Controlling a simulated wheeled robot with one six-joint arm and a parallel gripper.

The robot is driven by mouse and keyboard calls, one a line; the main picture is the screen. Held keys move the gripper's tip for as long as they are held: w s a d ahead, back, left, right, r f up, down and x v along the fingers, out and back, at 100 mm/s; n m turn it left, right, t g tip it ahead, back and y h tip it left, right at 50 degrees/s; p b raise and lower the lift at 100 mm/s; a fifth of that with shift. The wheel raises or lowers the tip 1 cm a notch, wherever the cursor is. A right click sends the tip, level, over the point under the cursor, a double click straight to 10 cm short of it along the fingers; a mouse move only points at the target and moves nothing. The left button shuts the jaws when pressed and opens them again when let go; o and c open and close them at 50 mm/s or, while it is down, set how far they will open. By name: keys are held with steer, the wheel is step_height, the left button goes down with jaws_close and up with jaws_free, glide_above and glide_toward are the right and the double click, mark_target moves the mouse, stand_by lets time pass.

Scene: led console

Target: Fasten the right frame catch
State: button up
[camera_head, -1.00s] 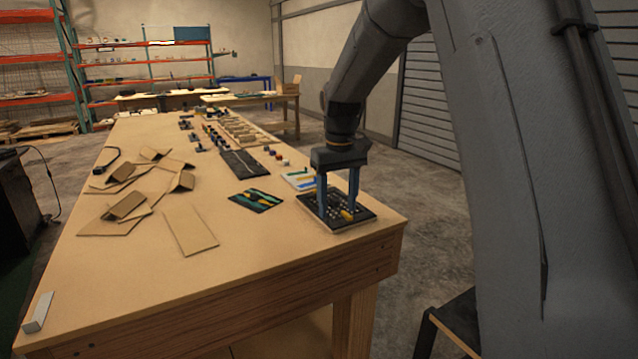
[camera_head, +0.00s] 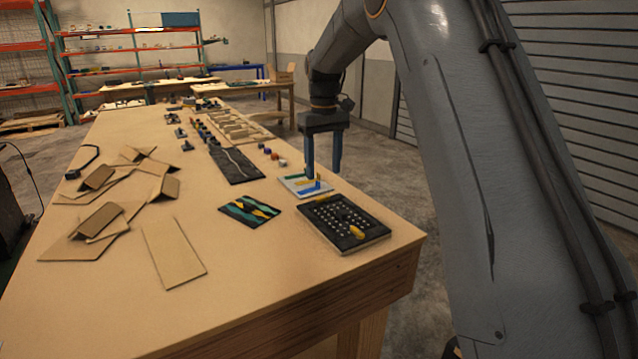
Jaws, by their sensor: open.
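The LED console (camera_head: 372,244) is a flat black panel with rows of small pale dots, lying near the right front edge of the table. A small yellow piece (camera_head: 357,232) sits on its near side; it may be a frame catch, but its position is too small to read. My gripper (camera_head: 323,173) points down with its two blue fingers apart and nothing seen between them. It is beyond the console, around the white board (camera_head: 291,187) with blue and yellow parts. I cannot tell whether the fingertips touch anything.
A dark mat with teal and yellow wavy shapes (camera_head: 250,210) lies left of the console. Cardboard pieces (camera_head: 172,250) cover the left of the wooden table (camera_head: 240,290). A long dark panel (camera_head: 236,166) and several small blocks lie farther back. The table's front is clear.

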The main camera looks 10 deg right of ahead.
mark_target(323, 197)
steer(key=shift+w+f, duration=0.1)
steer(key=shift+w, duration=0.15)
steer(key=shift+a+f, duration=0.1)
steer(key=shift+f, duration=0.25)
steer(key=shift+f+p, duration=1.1)
steer(key=shift+f, duration=2.3)
steer(key=c, duration=1)
